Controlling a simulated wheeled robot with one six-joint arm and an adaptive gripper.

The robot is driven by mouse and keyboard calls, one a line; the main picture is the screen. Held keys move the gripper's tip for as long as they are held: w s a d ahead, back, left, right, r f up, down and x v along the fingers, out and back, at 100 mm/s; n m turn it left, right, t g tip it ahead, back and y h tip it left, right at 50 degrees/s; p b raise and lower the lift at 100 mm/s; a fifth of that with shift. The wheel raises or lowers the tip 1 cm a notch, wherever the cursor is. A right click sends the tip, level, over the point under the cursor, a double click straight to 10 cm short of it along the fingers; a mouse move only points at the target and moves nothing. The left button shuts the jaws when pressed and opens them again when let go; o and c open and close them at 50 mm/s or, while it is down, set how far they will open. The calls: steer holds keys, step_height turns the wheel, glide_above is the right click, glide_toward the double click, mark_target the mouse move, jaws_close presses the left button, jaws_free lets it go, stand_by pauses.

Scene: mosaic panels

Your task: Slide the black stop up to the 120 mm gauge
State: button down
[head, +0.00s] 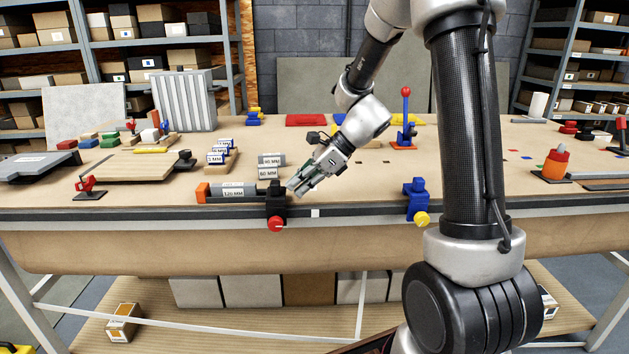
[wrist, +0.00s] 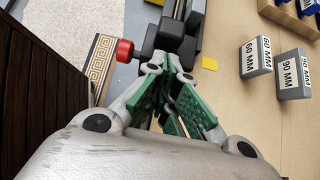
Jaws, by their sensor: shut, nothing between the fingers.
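The black stop (head: 277,203) with a red knob (head: 276,224) sits on the rail at the bench's front edge. The grey 120 mm gauge (head: 233,188) lies left of it, its left end by an orange block (head: 203,192). I cannot tell whether the gauge's right end touches the stop. My gripper (head: 293,188) is shut and empty, just right of the stop, pointing down and left. In the wrist view the green-padded fingertips (wrist: 168,76) are close to the stop (wrist: 166,36), with its red knob (wrist: 125,51); contact is unclear.
Two grey gauge blocks, marked 60 MM (wrist: 255,58) and 90 MM (wrist: 292,76), stand behind the rail. A blue stop (head: 416,200) with a yellow knob sits farther right. A wooden rack with small gauges (head: 232,163) is behind. The rail between the stops is mostly clear.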

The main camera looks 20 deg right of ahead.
mark_target(279, 182)
steer(key=shift+w+a, duration=0.1)
steer(key=shift+a, duration=0.3)
steer(key=shift+a, duration=0.1)
steer(key=a, duration=0.2)
steer(key=w+a, duration=0.1)
steer(key=shift+w+a, duration=0.15)
steer(key=shift+a, duration=0.25)
